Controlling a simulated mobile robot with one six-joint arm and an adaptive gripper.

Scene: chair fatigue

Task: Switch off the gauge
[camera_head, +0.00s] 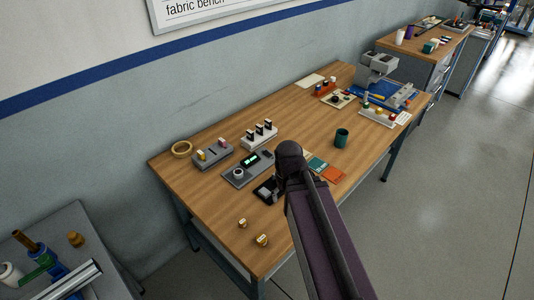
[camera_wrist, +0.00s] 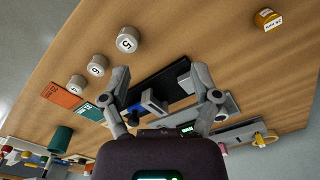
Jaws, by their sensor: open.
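The gauge appears to be the grey box (camera_head: 251,168) with a lit green display and a round knob, on the wooden bench. It also shows in the wrist view (camera_wrist: 225,112), partly hidden behind my right finger, with its green display lit. A dark plate with a grey block (camera_head: 267,190) lies in front of it. My gripper (camera_wrist: 160,78) is open and empty, with its fingers spread above the dark plate and block (camera_wrist: 152,102). In the head view my arm hides part of the bench, and I cannot tell whether a finger touches anything.
Grey switch boxes (camera_head: 213,154) and (camera_head: 259,136) stand behind the gauge. Small yellow-banded pieces (camera_head: 262,240) lie near the front edge. A green cup (camera_head: 341,138) and colour swatches (camera_head: 333,174) are to the right. White numbered cylinders (camera_wrist: 127,40) show in the wrist view.

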